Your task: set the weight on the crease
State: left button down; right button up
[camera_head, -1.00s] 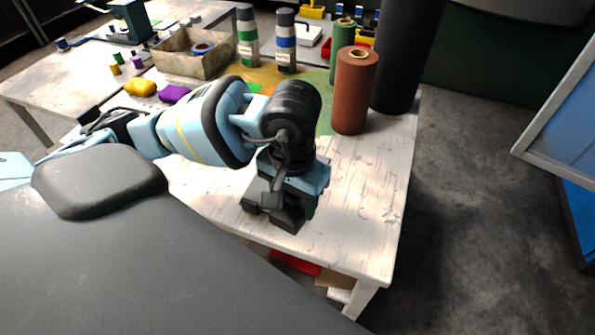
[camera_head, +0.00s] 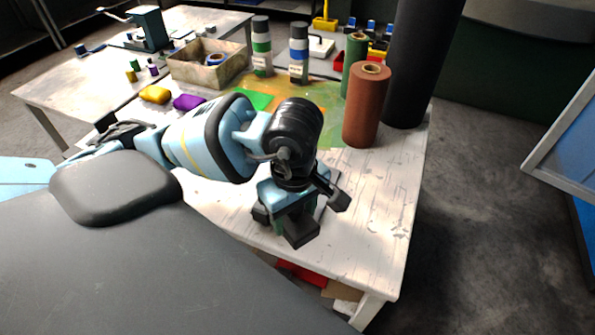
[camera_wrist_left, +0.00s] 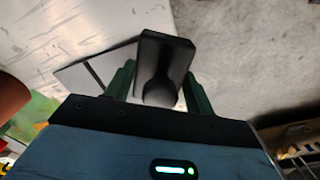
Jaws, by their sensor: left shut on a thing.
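My left gripper (camera_head: 290,225) is over the near right part of the white table. In the left wrist view its green fingers (camera_wrist_left: 160,92) are shut on a black block with a rounded knob, which appears to be the weight (camera_wrist_left: 165,55). Beyond the fingers, a thin grey sheet (camera_wrist_left: 115,63) with a dark line across it, perhaps the crease, lies on the table. The weight hides part of this sheet. The weight appears to the right of the dark line. I cannot tell whether the weight touches anything below. My right gripper is not in view.
A brown roll (camera_head: 366,105), a green roll (camera_head: 355,62) and a tall black cylinder (camera_head: 418,60) stand at the table's right side. Two bottles and a cardboard box (camera_head: 205,66) are farther back. The table's front and right edges are close to the gripper.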

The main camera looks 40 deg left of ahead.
pick_arm(q)
jog(key=n, duration=0.5)
jog(key=shift+s+a+r+n, duration=0.15)
jog(key=shift+s+n, duration=0.1)
jog(key=shift+n, duration=0.05)
jog(key=n, duration=0.6)
jog(key=shift+s+a+n+p, duration=0.2)
jog(key=shift+s+n+p, duration=0.1)
jog(key=shift+s, duration=0.05)
jog(key=n, duration=0.6)
jog(key=shift+s+a+r, duration=0.1)
jog(key=shift+s+a, duration=0.05)
jog(key=shift+s, duration=0.25)
jog(key=n, duration=0.6)
jog(key=shift+s+a, duration=0.2)
jog(key=shift+s, duration=0.05)
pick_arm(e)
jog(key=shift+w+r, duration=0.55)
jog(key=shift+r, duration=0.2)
pick_arm(q)
jog(key=w+a, duration=0.2)
jog(key=w, duration=0.2)
jog(key=w+a+f, duration=0.1)
jog(key=w+a, duration=0.1)
jog(key=w, duration=0.3)
jog(key=w+a, duration=0.2)
jog(key=w, duration=0.3)
jog(key=shift+f, duration=0.15)
